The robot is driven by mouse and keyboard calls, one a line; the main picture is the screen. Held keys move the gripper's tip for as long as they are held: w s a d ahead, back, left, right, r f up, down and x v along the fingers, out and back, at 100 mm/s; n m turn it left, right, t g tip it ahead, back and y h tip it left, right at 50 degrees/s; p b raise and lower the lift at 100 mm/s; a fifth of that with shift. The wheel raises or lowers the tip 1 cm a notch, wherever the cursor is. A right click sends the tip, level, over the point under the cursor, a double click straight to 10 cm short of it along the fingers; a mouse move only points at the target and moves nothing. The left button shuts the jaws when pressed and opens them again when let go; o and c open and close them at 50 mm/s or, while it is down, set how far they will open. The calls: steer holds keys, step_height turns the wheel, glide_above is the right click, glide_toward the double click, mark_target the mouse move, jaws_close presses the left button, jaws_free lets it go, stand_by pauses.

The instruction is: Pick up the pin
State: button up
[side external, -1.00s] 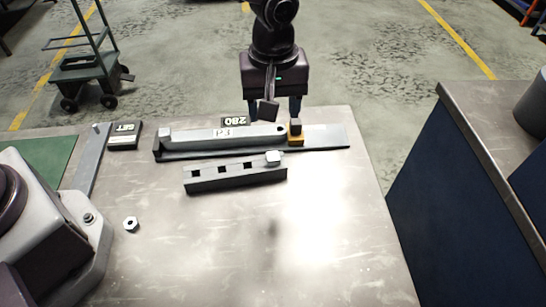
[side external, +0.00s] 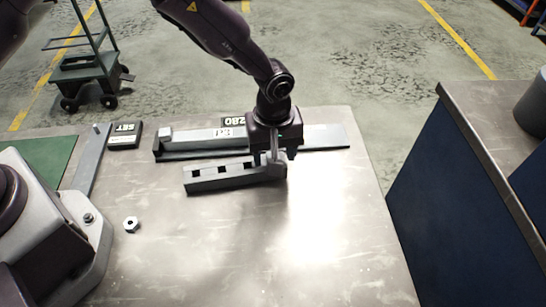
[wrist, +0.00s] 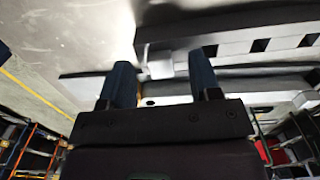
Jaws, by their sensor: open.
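The pin (wrist: 160,66) shows in the wrist view as a light grey, square-headed piece at the near end of a dark block with square holes (wrist: 225,45). The block lies on the bench in the side view (side external: 218,179), where my gripper hides the pin at its right end. My gripper (side external: 276,158) points down over that end. In the wrist view my gripper (wrist: 160,62) is open, with one blue finger on each side of the pin. I cannot tell whether either finger touches it.
A long grey bar in a dark fixture (side external: 325,138) lies just behind the block. A black "280" label (side external: 233,121), a "SET" box (side external: 125,136) and a hex nut (side external: 131,224) are on the bench (side external: 300,240). The front right is clear.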

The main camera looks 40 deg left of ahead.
steer(key=shift+f, duration=0.55)
steer(key=c, duration=1.1)
steer(key=shift+o, duration=0.2)
steer(key=shift+r, duration=0.1)
